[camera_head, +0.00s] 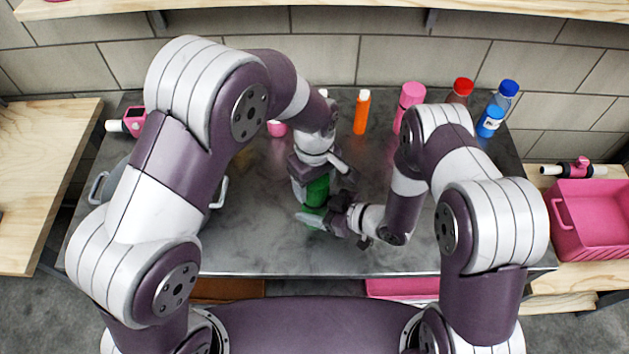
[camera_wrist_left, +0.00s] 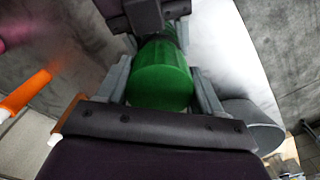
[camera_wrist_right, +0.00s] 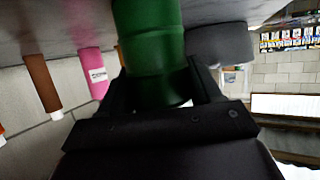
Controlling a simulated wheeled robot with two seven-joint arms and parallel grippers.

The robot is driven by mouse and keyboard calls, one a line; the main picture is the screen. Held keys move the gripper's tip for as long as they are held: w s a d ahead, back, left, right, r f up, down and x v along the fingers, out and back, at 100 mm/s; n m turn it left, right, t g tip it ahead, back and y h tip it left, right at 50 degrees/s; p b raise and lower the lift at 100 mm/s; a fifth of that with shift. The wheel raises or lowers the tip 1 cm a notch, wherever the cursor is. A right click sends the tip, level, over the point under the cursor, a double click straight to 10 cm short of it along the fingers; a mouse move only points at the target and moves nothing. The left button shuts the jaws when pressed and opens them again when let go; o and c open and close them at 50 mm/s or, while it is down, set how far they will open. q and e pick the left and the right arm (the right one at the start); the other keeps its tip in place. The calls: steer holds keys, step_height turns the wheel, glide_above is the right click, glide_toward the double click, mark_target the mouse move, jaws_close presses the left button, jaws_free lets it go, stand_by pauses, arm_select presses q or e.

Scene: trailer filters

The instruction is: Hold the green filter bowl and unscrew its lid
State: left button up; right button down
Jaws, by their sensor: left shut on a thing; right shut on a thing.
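The green filter (camera_head: 317,191) is over the middle of the grey table, near its front half. My left gripper (camera_head: 320,172) comes down from above and is shut on its upper end. In the left wrist view the green cylinder (camera_wrist_left: 160,78) lies between both fingers. My right gripper (camera_head: 328,218) comes from the right side and is shut lower on the filter. In the right wrist view the green body (camera_wrist_right: 152,70) sits between the fingers, with a step around it. The grippers hide much of the filter, and I cannot tell clearly where lid and bowl meet.
A grey pot (camera_head: 113,181) with handles stands left, partly behind my left arm. A pink crate (camera_head: 590,225) is at right.

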arm_select(q)
steer(key=shift+r, duration=2)
arm_select(e)
steer(key=shift+c, duration=0.7)
jaws_free()
